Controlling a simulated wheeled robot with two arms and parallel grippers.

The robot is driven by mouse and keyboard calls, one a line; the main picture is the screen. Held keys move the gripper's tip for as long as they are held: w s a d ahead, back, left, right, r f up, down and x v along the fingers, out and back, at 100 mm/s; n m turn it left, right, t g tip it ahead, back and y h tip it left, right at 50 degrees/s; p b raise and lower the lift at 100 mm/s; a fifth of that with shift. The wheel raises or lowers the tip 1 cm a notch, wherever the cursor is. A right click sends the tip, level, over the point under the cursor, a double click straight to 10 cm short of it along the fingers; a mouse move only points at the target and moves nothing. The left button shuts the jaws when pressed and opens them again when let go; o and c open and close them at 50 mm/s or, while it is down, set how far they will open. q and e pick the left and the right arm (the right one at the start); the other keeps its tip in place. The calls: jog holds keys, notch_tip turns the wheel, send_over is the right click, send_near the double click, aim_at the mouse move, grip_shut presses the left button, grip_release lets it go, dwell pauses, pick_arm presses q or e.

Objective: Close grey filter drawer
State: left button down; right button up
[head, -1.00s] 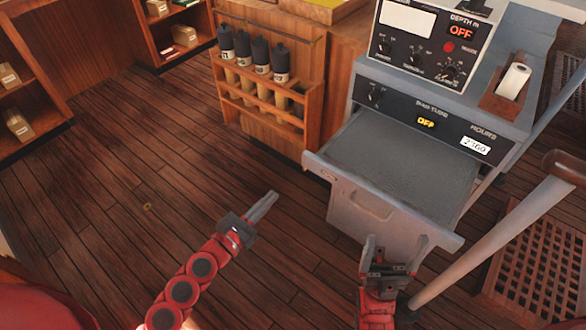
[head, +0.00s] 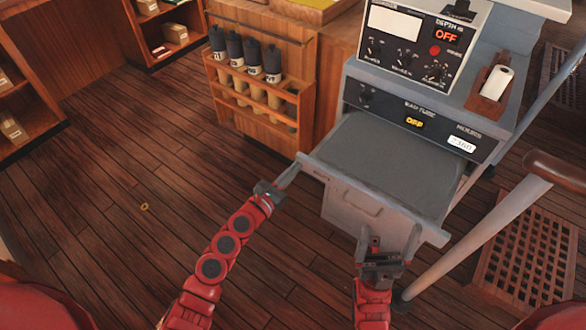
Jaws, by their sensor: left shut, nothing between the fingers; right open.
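The grey filter drawer (head: 360,205) stands pulled out of the grey cabinet (head: 412,112), its flat grey top and front handle showing. My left gripper (head: 289,174) is shut and empty, with its tips at the left end of the drawer's front edge; I cannot tell whether they touch. My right gripper (head: 388,238) is open and points up at the right part of the drawer front, close to it. I cannot tell whether its fingers touch the drawer.
A wooden rack (head: 255,95) with several dark-capped tubes stands left of the cabinet. A grey rail (head: 470,240) with a brown end slants at the right, near my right arm. A wooden grating (head: 527,250) lies beyond it. The plank floor at left is mostly clear.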

pick_arm(q)
jog(key=b+x, duration=0.6)
jog(key=x, duration=0.3)
jog(key=b+x, duration=0.7)
jog(key=x, duration=0.2)
jog(key=b+x, duration=0.6)
jog(key=x, duration=0.3)
jog(key=shift+d+r+b, duration=0.1)
jog(key=shift+r+b, duration=0.2)
